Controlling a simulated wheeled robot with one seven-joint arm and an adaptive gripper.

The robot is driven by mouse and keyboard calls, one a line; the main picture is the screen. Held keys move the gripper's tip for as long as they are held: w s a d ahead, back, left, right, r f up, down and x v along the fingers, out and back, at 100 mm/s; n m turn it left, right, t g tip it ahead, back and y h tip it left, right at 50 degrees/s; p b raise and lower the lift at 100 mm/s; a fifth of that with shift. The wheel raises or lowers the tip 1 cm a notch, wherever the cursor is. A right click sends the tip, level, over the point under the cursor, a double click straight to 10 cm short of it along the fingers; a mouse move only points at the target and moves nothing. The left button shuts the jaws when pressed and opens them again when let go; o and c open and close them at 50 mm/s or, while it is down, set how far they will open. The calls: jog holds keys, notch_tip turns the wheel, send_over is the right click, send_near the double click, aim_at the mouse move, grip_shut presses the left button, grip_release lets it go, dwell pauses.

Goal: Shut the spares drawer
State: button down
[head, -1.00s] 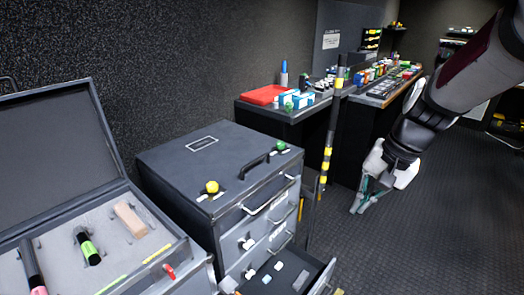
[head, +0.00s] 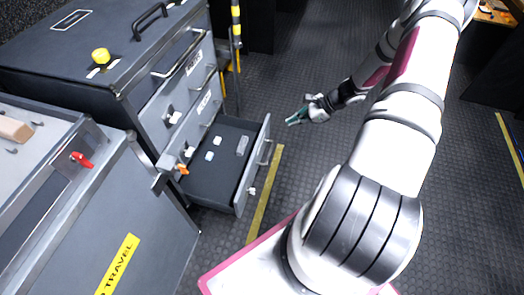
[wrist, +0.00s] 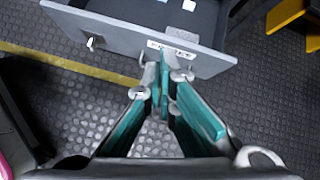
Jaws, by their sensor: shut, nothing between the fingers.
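The spares drawer (head: 205,185) is the low drawer of the grey cabinet (head: 65,60) and stands pulled well out, with a few small pale items lying inside. Its front panel (head: 253,170) carries a bar handle. In the wrist view the drawer front (wrist: 110,32) crosses the top of the picture, with a pale label on it. My gripper (head: 293,121) is shut and empty, to the right of the drawer in the head view. In the wrist view its teal fingertips (wrist: 162,62) overlap the front near the label; I cannot tell whether they touch.
A striped pole (head: 236,25) stands behind the drawer. A yellow floor line (head: 265,195) runs beside the drawer front.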

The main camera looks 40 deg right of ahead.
notch_tip(320, 180, down, 9)
jog(key=s+m+t+b, duration=0.1)
jog(key=s+m+b, duration=0.1)
jog(key=m, duration=0.1)
jog(key=b, duration=0.3)
send_near(259, 147)
notch_tip(259, 147, down, 4)
jog(key=s, duration=0.1)
jog(key=shift+w+a+b, duration=0.25)
jog(key=shift+w+a, duration=0.25)
jog(key=shift+w, duration=0.4)
jog(key=shift+w+a+b, duration=0.2)
jog(key=shift+w+a, duration=0.35)
jog(key=shift+w, duration=0.35)
jog(key=w+a+b, duration=0.3)
jog(key=w+a, duration=1.2)
jog(key=w, duration=0.4)
jog(key=shift+w+a+b, duration=0.25)
jog(key=shift+a+b, duration=0.1)
jog(key=shift+b, duration=0.05)
jog(key=shift+f, duration=0.1)
jog(key=shift+s+d, duration=0.1)
